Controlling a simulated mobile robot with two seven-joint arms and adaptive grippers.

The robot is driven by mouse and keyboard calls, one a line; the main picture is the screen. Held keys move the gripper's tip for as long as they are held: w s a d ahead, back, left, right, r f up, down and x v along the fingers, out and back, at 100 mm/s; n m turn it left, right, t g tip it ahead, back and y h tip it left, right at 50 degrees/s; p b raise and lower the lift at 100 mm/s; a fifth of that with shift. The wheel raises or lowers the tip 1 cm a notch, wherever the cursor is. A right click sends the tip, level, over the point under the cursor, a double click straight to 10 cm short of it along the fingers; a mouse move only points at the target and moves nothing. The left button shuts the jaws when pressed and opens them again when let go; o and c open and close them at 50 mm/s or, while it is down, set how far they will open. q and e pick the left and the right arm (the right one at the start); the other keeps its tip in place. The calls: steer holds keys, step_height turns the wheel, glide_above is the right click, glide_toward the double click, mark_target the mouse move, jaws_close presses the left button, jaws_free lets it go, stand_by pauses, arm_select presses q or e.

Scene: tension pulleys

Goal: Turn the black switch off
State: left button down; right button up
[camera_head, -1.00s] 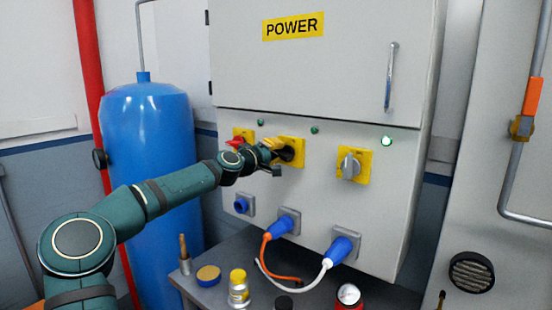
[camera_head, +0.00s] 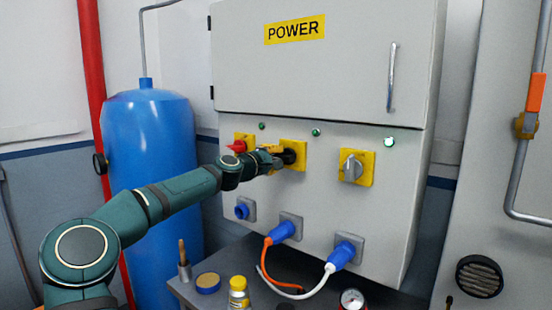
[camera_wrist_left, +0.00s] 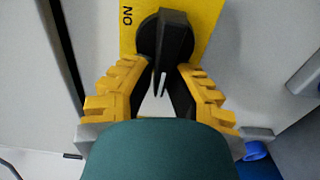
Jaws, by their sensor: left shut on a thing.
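The black switch (camera_head: 289,152) sits on a yellow plate (camera_head: 299,163) on the front of the grey power cabinet, between the red switch and the grey one. In the left wrist view the black switch (camera_wrist_left: 166,38) shows its round base and a long handle with a white line, and "ON" is printed on the plate to its left. My left gripper (camera_head: 279,157) reaches it from the left. In the left wrist view the yellow-padded fingers of my left gripper (camera_wrist_left: 162,80) are shut on the handle, one on each side. My right gripper is not in view.
The red switch (camera_head: 238,146) is close above my left wrist. The grey switch (camera_head: 351,169) stands to the right, clear of the arm. Blue plugs (camera_head: 283,231) with cables are below. A blue tank (camera_head: 150,130) stands behind my left arm.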

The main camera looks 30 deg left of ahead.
arm_select(q)
steer(key=shift+r, duration=0.1)
steer(key=c, duration=0.9)
jaws_free()
steer(key=shift+w, duration=0.1)
steer(key=shift+s+a, duration=0.15)
steer(key=shift+s, duration=0.75)
steer(key=s, duration=1)
steer(key=shift+s+a, duration=0.15)
steer(key=shift+a, duration=0.1)
